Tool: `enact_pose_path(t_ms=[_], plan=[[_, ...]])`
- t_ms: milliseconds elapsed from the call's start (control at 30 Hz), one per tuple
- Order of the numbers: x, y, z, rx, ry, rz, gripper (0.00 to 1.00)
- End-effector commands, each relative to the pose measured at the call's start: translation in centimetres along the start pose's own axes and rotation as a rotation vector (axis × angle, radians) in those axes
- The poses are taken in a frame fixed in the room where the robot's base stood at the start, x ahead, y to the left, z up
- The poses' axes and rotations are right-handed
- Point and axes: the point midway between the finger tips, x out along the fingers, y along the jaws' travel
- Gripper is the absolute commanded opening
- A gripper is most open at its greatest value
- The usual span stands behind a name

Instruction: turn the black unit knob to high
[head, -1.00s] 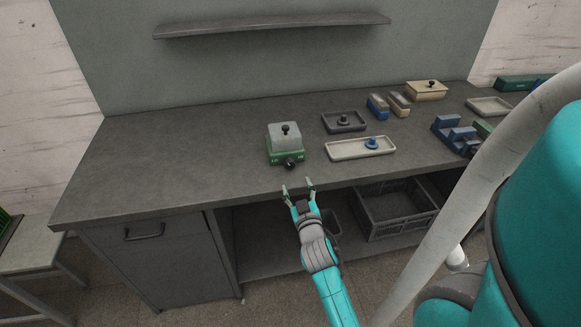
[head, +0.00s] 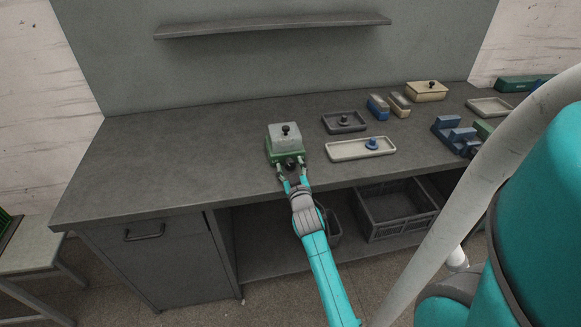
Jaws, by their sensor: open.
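The unit (head: 285,137) is a green box with a pale grey top and a small black knob on top. It stands near the front edge of the bench. A second black knob (head: 290,164) is on its front face. My gripper (head: 290,172) is open, with its fingertips at the unit's front, one on each side of the front knob. I cannot tell whether the fingers touch the knob. The knob's pointer and markings are too small to read.
Right of the unit are a dark tray (head: 331,126) and a cream tray (head: 343,155), each holding a small knobbed piece. Blue blocks (head: 455,132) and a cream lidded box (head: 426,93) are farther right. The bench (head: 170,150) is clear on the left.

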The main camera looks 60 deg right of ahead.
Motion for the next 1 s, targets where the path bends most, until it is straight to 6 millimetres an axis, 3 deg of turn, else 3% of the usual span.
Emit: enact_pose_path(t_ms=[67,100,333,667,1000], plan=[[-0.01,0.01,0.0,0.0,0.0,0.0,0.61],[-0.02,0.01,0.0,0.0,0.0,0.0,0.56],[-0.02,0.0,-0.01,0.0,0.0,0.0,0.01],[-0.03,0.02,-0.01,0.041,0.0,0.0,0.01],[-0.03,0.1,-0.01,0.26,0.0,0.0,0.01]])
